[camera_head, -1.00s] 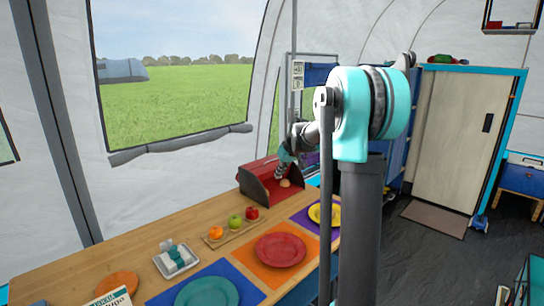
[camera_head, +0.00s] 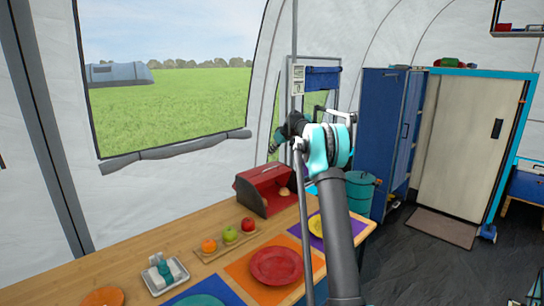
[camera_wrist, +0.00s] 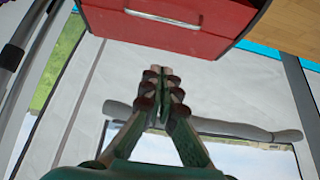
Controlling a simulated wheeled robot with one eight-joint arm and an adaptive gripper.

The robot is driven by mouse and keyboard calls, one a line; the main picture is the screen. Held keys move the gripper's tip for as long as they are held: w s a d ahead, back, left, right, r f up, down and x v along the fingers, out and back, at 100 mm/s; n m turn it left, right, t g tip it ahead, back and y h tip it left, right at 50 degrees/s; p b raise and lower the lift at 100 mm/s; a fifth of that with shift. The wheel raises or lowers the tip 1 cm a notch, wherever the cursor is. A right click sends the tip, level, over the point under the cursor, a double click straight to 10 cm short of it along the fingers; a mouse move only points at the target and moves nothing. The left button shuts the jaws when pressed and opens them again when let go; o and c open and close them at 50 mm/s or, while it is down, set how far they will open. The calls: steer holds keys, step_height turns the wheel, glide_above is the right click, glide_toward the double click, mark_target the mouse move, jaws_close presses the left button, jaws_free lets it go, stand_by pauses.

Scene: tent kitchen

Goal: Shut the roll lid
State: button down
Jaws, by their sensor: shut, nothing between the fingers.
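The red bread box (camera_head: 262,179) with the roll lid stands at the back of the wooden counter. Its front is at least partly open, and a bread roll (camera_head: 284,191) shows inside. In the wrist view the red lid (camera_wrist: 190,37) fills the upper middle, with a metal handle (camera_wrist: 163,18) near the top edge. My gripper (camera_wrist: 158,70) is shut and empty, with its fingertips apart from the red surface in the picture. In the head view my gripper (camera_head: 275,146) is above the box, small and partly hidden by my arm.
Fruit on a board (camera_head: 225,246), a condiment tray (camera_head: 164,275) and a red plate (camera_head: 277,265) lie on the counter in front of the box. The tent wall and window are close behind. A teal bin (camera_head: 359,192) stands beyond the counter's right end.

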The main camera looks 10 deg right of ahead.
glide_above(268, 174)
steer(key=w+a, duration=0.2)
steer(key=w, duration=0.1)
steer(key=f, duration=0.6)
steer(key=shift+s+d+f, duration=0.15)
steer(key=shift+d+f, duration=0.1)
steer(key=shift+s+d+f, duration=0.2)
steer(key=shift+s+d, duration=0.25)
steer(key=shift+s, duration=0.1)
steer(key=shift+s+d+f, duration=0.2)
steer(key=shift+s+d, duration=0.2)
steer(key=shift+s, duration=0.15)
steer(key=shift+s+d+f, duration=0.25)
steer(key=shift+s+d, duration=0.05)
steer(key=shift+s, duration=0.2)
